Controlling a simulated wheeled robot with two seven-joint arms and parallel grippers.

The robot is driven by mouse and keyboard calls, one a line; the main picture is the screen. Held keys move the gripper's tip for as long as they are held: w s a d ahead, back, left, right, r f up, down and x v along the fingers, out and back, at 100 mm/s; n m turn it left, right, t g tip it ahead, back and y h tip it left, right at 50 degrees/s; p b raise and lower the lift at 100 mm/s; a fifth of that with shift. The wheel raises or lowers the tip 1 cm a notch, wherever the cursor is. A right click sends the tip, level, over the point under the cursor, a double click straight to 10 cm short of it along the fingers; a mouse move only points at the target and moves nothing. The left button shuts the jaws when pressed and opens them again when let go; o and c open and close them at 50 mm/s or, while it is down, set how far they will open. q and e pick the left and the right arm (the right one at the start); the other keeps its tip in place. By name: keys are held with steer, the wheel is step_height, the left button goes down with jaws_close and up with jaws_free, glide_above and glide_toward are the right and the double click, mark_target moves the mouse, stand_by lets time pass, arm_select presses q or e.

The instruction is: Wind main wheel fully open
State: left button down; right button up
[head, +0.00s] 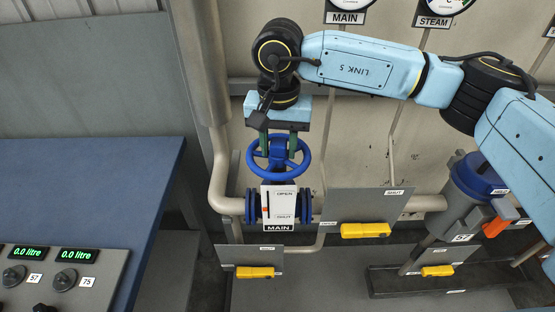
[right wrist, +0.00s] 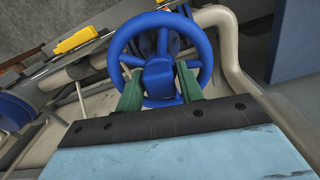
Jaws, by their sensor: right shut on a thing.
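The blue main wheel (head: 304,172) sits on top of a valve behind a plate labelled MAIN. The white indicator plate (head: 282,204) reads OPEN at the top and SHUT at the bottom. A small red marker (head: 265,210) at its left edge stands between the two words, nearer SHUT. My right gripper (head: 278,146) comes down from above with its green fingers on the wheel. In the right wrist view, the gripper (right wrist: 159,84) has one finger on each side of the wheel's hub (right wrist: 159,76), shut on it. My left gripper is not in view.
Yellow handles (head: 365,230) sit on grey plates to the right and below, some labelled SHUT. Another blue-topped valve (head: 478,172) with an orange part stands at the right. A blue table (head: 100,190) and a panel with 0.0 litre displays (head: 60,262) are at the left.

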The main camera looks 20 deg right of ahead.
steer(key=shift+f+n+b, duration=0.1)
steer(key=shift+n+b, duration=0.2)
steer(key=shift+n, duration=0.4)
steer(key=n+b, duration=0.1)
steer(key=n, duration=0.1)
steer(key=shift+n, duration=0.3)
steer(key=shift+n+b, duration=0.55)
steer(key=shift+n, duration=1.05)
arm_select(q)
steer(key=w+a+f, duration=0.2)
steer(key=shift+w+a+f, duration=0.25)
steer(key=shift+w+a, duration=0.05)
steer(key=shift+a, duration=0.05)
arm_select(e)
steer(key=o, duration=0.8)
